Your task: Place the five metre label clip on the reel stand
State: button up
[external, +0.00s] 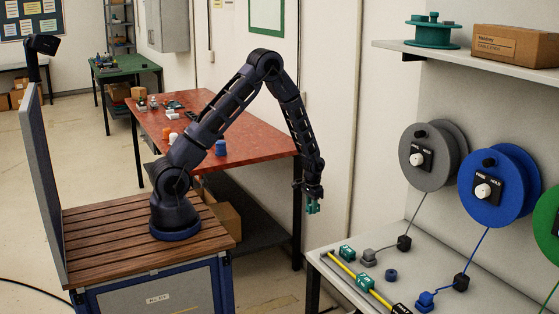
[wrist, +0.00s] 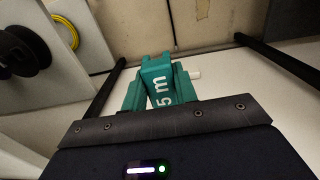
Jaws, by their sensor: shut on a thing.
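My gripper (external: 312,192) is shut on a teal label clip (external: 312,207) and holds it in the air, between the red-topped table and the reel bench. In the wrist view the clip (wrist: 162,84) reads "5 m" and sits at the gripper's front edge. A grey reel (external: 432,172), a blue reel (external: 512,188) and a green reel (external: 549,225) are mounted upright along the wall above the bench, each with a black plate. Which part counts as the reel stand I cannot tell for sure.
The bench (external: 325,258) carries two other teal clips, a yellow strip (external: 342,265) and small grey, black and blue blocks. A shelf above holds a teal spool (external: 434,32) and a cardboard box (external: 514,45). The red-topped table (external: 255,145) stands behind my arm.

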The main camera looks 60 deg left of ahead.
jog(key=w+a+r+n, duration=0.3)
jog(key=a+r, duration=0.2)
jog(key=a, duration=0.8)
jog(key=w+a+r+n, duration=0.3)
jog(key=a+r, duration=0.1)
jog(key=a, duration=0.9)
jog(key=w+a+r+n, duration=0.3)
jog(key=a+r, duration=0.2)
jog(key=a, duration=0.8)
notch_tip(320, 180, up, 17)
jog(key=n, duration=0.8)
send_over(235, 145)
jog(key=shift+s+d+f, duration=0.1)
jog(key=shift+s+d, duration=0.05)
notch_tip(235, 145, down, 20)
jog(key=shift+r, duration=0.15)
jog(key=shift+f, duration=0.2)
jog(key=o, duration=0.9)
